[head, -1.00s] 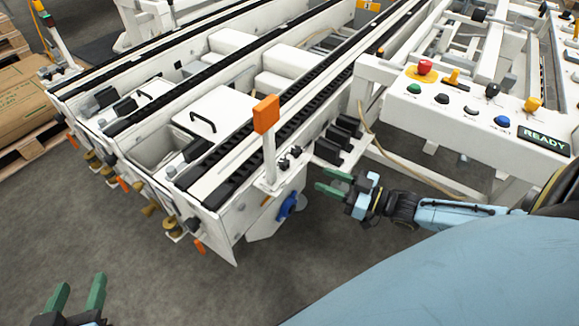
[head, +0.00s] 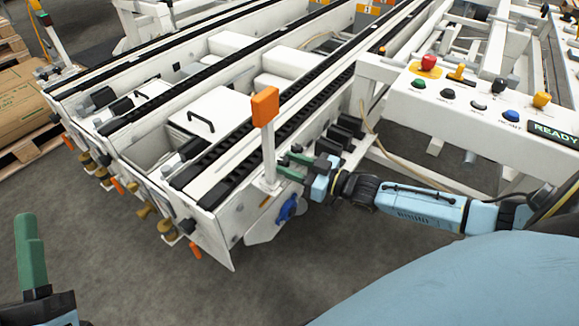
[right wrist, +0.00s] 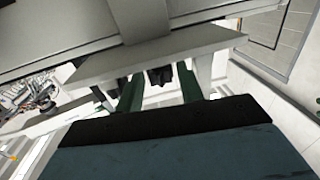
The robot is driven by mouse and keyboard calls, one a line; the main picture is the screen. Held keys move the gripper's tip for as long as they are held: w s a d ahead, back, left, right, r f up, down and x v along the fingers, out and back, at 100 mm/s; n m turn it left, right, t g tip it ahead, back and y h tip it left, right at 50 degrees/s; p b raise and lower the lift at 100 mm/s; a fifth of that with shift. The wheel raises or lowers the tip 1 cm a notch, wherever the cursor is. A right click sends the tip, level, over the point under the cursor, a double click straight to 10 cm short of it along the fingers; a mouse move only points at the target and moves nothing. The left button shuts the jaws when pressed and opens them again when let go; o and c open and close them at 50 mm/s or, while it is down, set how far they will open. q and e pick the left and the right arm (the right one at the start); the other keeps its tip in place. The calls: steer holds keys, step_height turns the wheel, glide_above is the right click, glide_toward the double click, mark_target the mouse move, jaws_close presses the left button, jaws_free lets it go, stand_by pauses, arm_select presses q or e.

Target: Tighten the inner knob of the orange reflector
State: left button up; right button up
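The orange reflector (head: 265,106) stands on a white post at the near end of the conveyor in the head view. Small dark knobs sit by the foot of the post, largely hidden behind my right gripper (head: 292,166). Its green fingers are apart and point left toward the post foot. In the right wrist view, the right gripper (right wrist: 160,92) shows two separated green fingers with a dark knob (right wrist: 160,77) between them, beyond a white bracket edge. I cannot tell whether they touch it. My left gripper (head: 32,255) is at the lower left, its fingers overlapping in view.
A blue knob (head: 287,208) is on the conveyor's end plate, below my right gripper. Black blocks (head: 340,138) stand just behind that gripper. A control panel (head: 470,100) with coloured buttons is at the right. The grey floor (head: 120,270) in front is clear.

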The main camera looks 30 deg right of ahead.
steer(key=shift+w+a, duration=0.15)
steer(key=shift+w, duration=0.1)
steer(key=c, duration=0.7)
